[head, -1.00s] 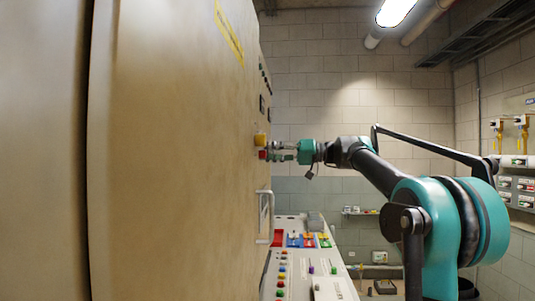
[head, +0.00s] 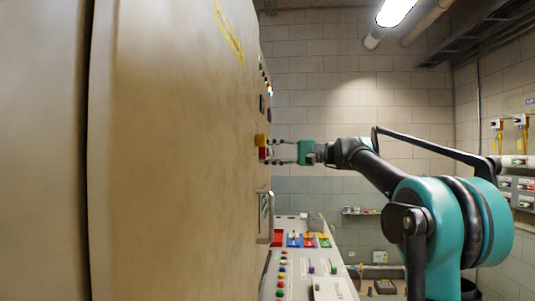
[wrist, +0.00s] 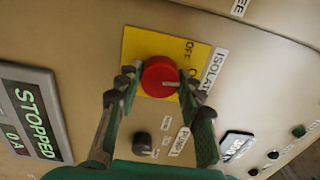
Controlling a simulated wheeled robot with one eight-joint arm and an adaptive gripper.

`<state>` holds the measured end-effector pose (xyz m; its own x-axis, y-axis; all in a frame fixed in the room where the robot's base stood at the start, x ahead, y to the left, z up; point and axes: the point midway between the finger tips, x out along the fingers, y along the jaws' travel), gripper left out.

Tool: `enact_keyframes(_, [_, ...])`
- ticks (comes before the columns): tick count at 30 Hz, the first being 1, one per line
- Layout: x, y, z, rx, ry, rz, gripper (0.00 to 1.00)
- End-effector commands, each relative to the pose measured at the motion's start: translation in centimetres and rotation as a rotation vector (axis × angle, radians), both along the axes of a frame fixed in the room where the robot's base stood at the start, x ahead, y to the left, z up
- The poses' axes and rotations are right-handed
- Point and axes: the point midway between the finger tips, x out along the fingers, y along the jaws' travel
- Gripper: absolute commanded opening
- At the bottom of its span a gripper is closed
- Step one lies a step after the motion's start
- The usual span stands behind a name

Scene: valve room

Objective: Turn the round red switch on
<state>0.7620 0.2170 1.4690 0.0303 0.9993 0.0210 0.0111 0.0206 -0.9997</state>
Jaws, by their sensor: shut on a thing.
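The round red switch (wrist: 158,76) sits on a yellow plate (wrist: 133,43) on the beige cabinet face. Its pale pointer mark lies to the right, toward a label mostly hidden by my right finger; "OFF" reads above it. My gripper (wrist: 161,82) is shut on the switch, one finger on each side. In the head view the switch (head: 263,154) shows edge-on at the cabinet, with my gripper (head: 277,152) reaching it from the right.
A display reading "STOPPED" (wrist: 30,115) is left of the switch. A small black knob (wrist: 142,146) is below it, with several buttons (wrist: 299,131) to the right. A control desk (head: 300,266) stands below my arm.

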Motion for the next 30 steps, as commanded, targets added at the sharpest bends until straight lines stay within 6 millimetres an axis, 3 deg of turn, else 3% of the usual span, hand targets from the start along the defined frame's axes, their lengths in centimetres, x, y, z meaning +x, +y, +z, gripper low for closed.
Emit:
enact_keyframes(10, [0.04,-0.03,-0.03,0.005,0.152,-0.002,0.08])
enact_keyframes(27, [0.04,-0.03,-0.05,0.006,0.184,-0.002,0.08])
enact_keyframes(28, [0.04,-0.03,-0.05,0.006,0.184,-0.002,0.38])
enact_keyframes(30, [0.04,-0.03,-0.05,0.006,0.184,-0.001,0.47])
